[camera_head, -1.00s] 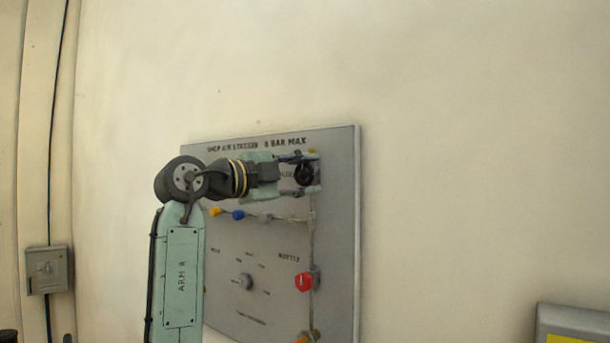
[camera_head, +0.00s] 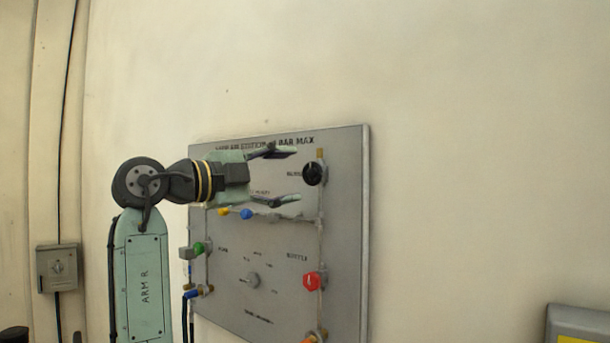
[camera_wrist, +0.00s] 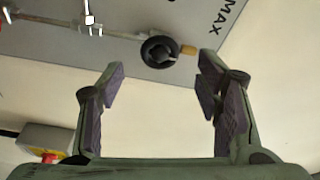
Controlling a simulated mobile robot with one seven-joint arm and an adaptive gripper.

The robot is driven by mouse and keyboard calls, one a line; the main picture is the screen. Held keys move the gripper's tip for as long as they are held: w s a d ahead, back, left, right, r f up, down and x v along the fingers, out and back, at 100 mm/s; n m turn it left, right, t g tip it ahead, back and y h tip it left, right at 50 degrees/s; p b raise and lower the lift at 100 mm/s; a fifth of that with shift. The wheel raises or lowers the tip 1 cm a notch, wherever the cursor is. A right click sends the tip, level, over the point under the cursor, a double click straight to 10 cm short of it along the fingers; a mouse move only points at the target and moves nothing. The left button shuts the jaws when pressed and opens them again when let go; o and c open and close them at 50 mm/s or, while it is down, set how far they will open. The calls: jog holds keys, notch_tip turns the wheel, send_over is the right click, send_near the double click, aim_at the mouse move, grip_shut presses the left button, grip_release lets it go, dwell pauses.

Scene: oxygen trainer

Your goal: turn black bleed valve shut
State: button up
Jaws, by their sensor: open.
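The black bleed valve (camera_head: 313,173) is a round black knob at the upper right of the grey panel (camera_head: 345,230). In the wrist view the black knob (camera_wrist: 159,51) lies just beyond and between the fingertips, with a brass end piece beside it. My gripper (camera_head: 296,175) is open and empty, to the left of the knob with a gap between. In the wrist view its two fingers (camera_wrist: 162,62) stand wide apart and do not touch the knob.
A red knob (camera_head: 312,281) sits lower on the same pipe. Yellow (camera_head: 223,211), blue (camera_head: 246,213) and green (camera_head: 199,248) knobs are at the left. A grey box (camera_head: 57,268) is on the far left wall.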

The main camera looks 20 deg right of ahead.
jog(key=v, duration=0.5)
dwell(0.3)
